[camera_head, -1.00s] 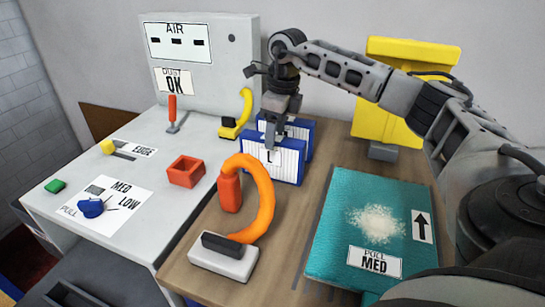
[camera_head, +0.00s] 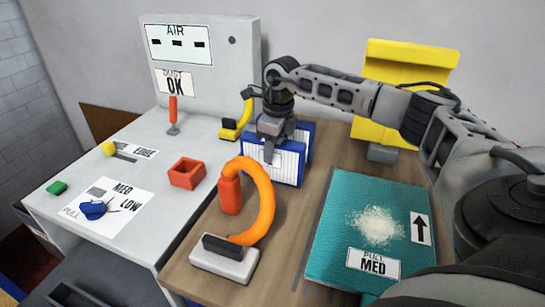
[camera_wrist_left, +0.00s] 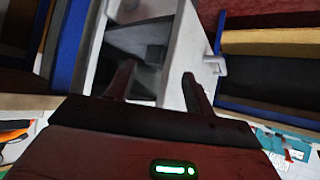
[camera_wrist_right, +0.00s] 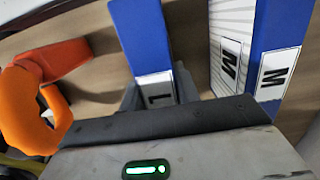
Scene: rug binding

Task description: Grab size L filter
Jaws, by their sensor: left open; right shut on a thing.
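The size L filter (camera_head: 287,168) is a white pleated panel in a blue frame, standing upright on the brown table. My right gripper (camera_head: 270,151) is over its top edge and shut on it. In the right wrist view, the blue edge of the L filter (camera_wrist_right: 145,38) with its L label lies between the fingers. A second blue-framed filter (camera_head: 301,135) stands just behind; the right wrist view shows an M-labelled filter (camera_wrist_right: 268,50) apart from the fingers. My left gripper (camera_wrist_left: 158,78) is open and empty in its wrist view, outside the head view.
An orange hose tool (camera_head: 263,200) stands close in front of the filters. A teal pad (camera_head: 335,215) with pale dust lies to the right, and a yellow stand (camera_head: 405,75) is behind. A red square holder (camera_head: 186,173) sits on the grey bench at left.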

